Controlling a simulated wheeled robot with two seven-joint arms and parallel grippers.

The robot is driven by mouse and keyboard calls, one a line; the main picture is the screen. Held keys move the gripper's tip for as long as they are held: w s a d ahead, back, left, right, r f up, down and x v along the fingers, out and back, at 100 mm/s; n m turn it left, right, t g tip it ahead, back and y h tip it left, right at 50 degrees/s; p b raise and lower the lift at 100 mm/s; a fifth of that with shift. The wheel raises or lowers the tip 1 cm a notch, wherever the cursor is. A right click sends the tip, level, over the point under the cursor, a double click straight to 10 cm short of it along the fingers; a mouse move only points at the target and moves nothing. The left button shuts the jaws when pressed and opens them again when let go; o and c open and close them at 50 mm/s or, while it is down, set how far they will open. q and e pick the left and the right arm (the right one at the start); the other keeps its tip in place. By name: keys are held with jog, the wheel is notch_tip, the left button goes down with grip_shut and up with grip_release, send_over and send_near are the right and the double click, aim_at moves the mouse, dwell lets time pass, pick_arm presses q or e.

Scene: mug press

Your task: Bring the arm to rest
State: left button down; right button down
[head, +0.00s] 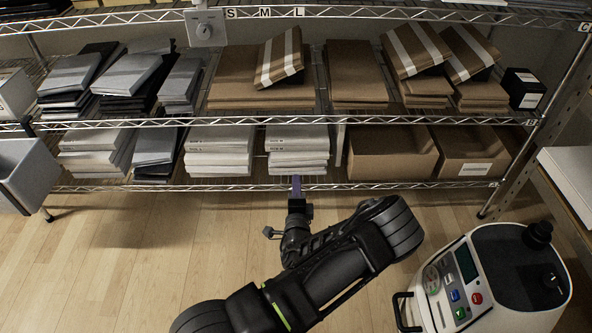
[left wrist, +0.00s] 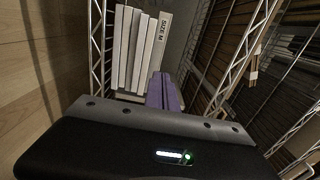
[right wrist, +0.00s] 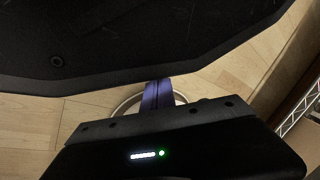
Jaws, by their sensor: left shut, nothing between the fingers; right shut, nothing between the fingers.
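My left arm reaches in from the bottom of the head view. Its gripper (head: 296,186) has purple fingers and is in front of the lower shelf, below a stack of white packets (head: 297,150). In the left wrist view its fingers (left wrist: 164,92) are together and empty, pointing toward white packets (left wrist: 137,45), one marked SIZE M. My right gripper does not show in the head view. In the right wrist view its purple fingers (right wrist: 157,94) are together and empty above a pale round rim (right wrist: 128,104). A large black part fills the top of that view.
A wire shelf rack (head: 330,187) spans the back, holding grey and brown packets and cardboard boxes (head: 390,160). A white and black machine (head: 500,280) with coloured buttons stands at lower right. A grey bin (head: 25,172) is at the left. The wood floor (head: 120,265) is clear at left.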

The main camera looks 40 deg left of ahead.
pick_arm(q)
jog(key=shift+s+d, duration=0.2)
jog(key=shift+s, duration=0.1)
pick_arm(e)
jog(key=shift+r, duration=0.1)
